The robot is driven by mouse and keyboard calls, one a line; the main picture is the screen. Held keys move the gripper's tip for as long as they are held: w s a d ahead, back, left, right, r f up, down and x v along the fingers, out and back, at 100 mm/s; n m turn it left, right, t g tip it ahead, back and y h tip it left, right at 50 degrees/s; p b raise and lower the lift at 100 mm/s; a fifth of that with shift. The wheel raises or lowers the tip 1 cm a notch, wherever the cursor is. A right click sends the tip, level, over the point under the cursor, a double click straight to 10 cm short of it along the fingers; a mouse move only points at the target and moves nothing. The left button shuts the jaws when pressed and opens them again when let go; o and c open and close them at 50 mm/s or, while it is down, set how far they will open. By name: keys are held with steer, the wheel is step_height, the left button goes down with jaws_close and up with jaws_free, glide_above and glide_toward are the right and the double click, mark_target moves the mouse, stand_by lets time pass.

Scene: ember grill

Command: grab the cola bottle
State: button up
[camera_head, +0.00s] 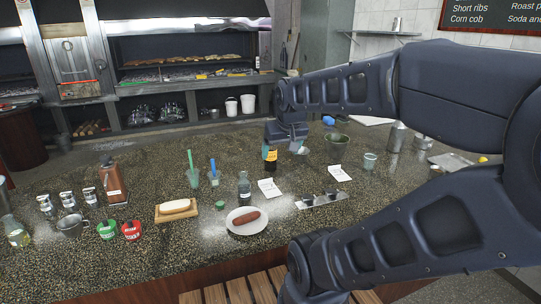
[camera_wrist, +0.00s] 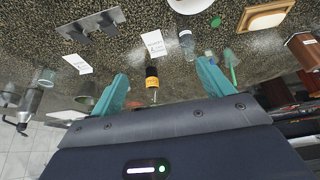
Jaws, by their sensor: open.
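A dark bottle with a yellow-orange label (camera_head: 270,156) stands on the speckled counter, directly below and beside my gripper (camera_head: 287,147). Its label is too small to read, so I cannot be sure it is the cola bottle. In the wrist view the same bottle (camera_wrist: 152,82) shows in the gap between the two teal fingers of my gripper (camera_wrist: 163,84). The fingers are apart, with visible space on both sides of the bottle. A second, clear-grey bottle (camera_head: 244,188) stands nearer, behind the sausage plate; it also shows in the wrist view (camera_wrist: 186,42).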

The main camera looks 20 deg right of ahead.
steer(key=w+d+f+t+h, duration=0.1)
steer(key=w+d+f+t, duration=0.2)
steer(key=w, duration=0.8)
steer(key=w+d+f+t, duration=0.2)
steer(key=w+f+t, duration=0.15)
steer(key=w, duration=0.75)
steer(key=t, duration=0.2)
glide_toward(273, 149)
steer(key=w+a+r, duration=0.2)
steer(key=w, duration=0.2)
steer(key=shift+w+d+f+t+y, duration=0.1)
steer(key=shift+w+d+f+t, duration=0.35)
steer(key=shift+f+t, duration=0.4)
steer(key=shift+w+d+f+t+y, duration=0.1)
steer(key=shift+w+d+f+t, duration=0.4)
steer(key=shift+f, duration=0.5)
steer(key=shift+w+d+f+t+y, duration=0.1)
steer(key=shift+w+d+f+t, duration=0.3)
steer(key=shift+f+t, duration=0.5)
steer(key=w, duration=0.7)
steer(key=shift+w, duration=0.3)
steer(key=shift+c, duration=0.2)
steer(key=c, duration=1.2)
